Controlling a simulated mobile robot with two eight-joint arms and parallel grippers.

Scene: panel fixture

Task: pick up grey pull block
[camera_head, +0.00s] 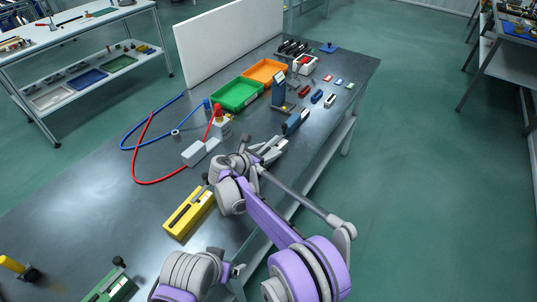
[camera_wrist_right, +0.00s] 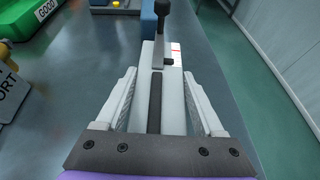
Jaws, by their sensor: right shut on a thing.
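The grey pull block (camera_wrist_right: 174,100) is a long pale block with a dark slot along its top and an upright black-knobbed lever at its far end. It lies lengthwise between the fingers of my right gripper (camera_wrist_right: 160,108), which is shut on its sides. In the head view my right gripper (camera_head: 268,150) is low at the right edge of the dark table, and the arm hides much of the block. I cannot tell whether the block still touches the table.
A yellow block (camera_head: 188,213) and a green block (camera_head: 110,286) lie nearer. A blue block (camera_head: 295,122) stands just beyond my right gripper. Green (camera_head: 238,94) and orange (camera_head: 265,71) bins, a white panel (camera_head: 228,42) and red and blue cables lie further off.

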